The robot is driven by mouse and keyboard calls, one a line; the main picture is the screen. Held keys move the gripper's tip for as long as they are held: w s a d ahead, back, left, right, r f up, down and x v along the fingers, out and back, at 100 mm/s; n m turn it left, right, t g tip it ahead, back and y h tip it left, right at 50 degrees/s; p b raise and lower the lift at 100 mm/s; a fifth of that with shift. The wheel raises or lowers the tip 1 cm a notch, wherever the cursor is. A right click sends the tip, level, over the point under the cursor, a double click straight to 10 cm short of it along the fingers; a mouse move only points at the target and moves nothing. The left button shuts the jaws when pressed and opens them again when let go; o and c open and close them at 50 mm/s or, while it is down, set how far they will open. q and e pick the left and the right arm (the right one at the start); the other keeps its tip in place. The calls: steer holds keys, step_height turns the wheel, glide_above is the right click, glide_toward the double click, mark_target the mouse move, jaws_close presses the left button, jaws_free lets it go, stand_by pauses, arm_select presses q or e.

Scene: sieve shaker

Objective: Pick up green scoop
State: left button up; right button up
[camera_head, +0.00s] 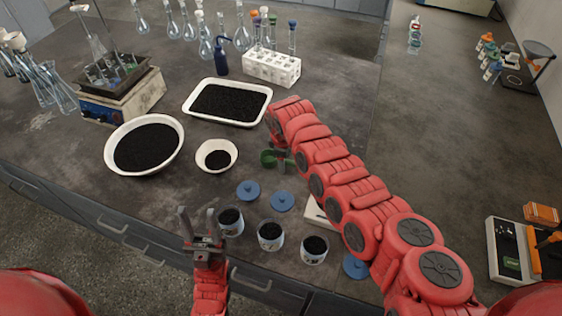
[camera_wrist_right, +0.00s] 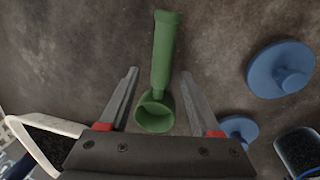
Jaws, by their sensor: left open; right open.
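The green scoop (camera_head: 268,158) lies on the dark bench, partly hidden by my right gripper in the head view. In the right wrist view the scoop (camera_wrist_right: 160,60) shows whole, with its bowl toward me and its handle pointing away. My right gripper (camera_wrist_right: 158,72) is open, with one finger on each side of the scoop; a gap shows between each finger and the scoop. My right gripper (camera_head: 283,160) is low over the bench in the head view. My left gripper (camera_head: 197,213) is open and empty near the bench's front edge, left of the jars.
Blue lids (camera_head: 248,190) and several jars of black grains (camera_head: 270,237) stand in front. A small white bowl (camera_head: 203,165), a large round bowl (camera_head: 112,160) and a white tray (camera_head: 187,106) hold black grains. A white tube rack (camera_head: 272,66) stands behind.

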jaws_close()
steer(key=shift+r, duration=0.15)
stand_by(0.4)
step_height(320, 180, up, 28)
steer(key=b, duration=0.4)
steer(key=shift+b, duration=0.4)
